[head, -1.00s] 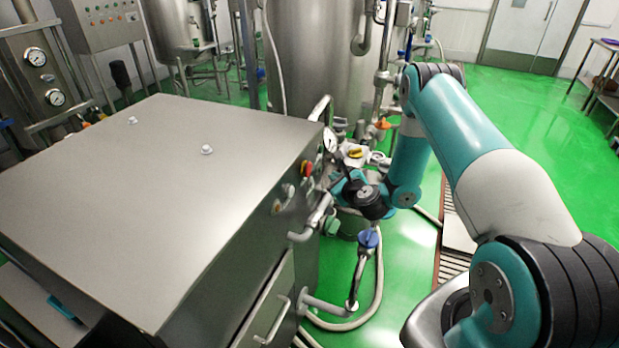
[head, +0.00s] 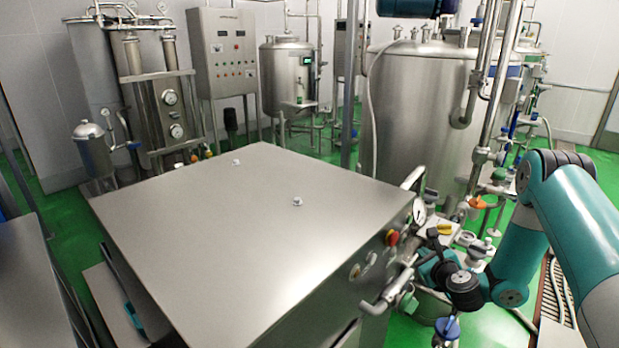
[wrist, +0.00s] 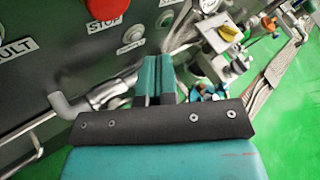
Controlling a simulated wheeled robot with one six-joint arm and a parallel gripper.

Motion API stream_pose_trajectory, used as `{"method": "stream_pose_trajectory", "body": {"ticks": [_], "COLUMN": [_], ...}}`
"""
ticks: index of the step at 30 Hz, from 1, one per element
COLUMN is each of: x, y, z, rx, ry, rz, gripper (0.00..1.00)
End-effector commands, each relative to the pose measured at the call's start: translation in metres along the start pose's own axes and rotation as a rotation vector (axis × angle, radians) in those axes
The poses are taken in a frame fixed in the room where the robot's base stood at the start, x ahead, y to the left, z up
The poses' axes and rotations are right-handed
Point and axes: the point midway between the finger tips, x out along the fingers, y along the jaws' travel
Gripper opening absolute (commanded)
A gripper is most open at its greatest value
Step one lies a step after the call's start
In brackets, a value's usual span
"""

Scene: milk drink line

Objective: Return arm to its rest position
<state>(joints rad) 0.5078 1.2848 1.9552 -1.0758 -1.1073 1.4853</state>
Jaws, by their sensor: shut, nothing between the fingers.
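My gripper (wrist: 157,80) shows in the wrist view with its two teal fingers side by side, shut and empty. Behind it is the front panel of a steel machine, with a red stop button (wrist: 107,8) at the upper left. The fingers are hidden in the head view.
The steel machine (head: 250,235) with a flat top fills the middle. Pipes, a gauge (head: 419,211) and a blue-handled valve (head: 447,328) crowd close around my wrist. A large tank (head: 415,120) stands behind. Open green floor (wrist: 292,120) shows right of the gripper.

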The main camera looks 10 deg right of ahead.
Motion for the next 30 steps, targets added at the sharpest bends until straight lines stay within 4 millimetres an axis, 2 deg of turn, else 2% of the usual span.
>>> {"method": "stream_pose_trajectory", "body": {"ticks": [4, 8, 9, 12, 15, 18, 21, 30], "x": [-0.003, -0.023, -0.035, -0.07, -0.112, -0.157, -0.196, -0.296], "y": [0.013, 0.039, 0.048, 0.065, 0.073, 0.073, 0.067, 0.037], "z": [0.041, 0.096, 0.111, 0.138, 0.155, 0.162, 0.164, 0.156], "rx": [-0.222, -0.648, -0.797, -1.159, -1.501, -1.789, -2.007, -2.409], "ry": [-0.041, -0.109, -0.132, -0.19, -0.246, -0.294, -0.331, -0.419], "rz": [0.113, 0.316, 0.384, 0.55, 0.709, 0.861, 0.994, 1.334], "gripper": [0.0, 0.0, 0.0, 0.0, 0.0, 0.0, 0.0, 0.0]}}
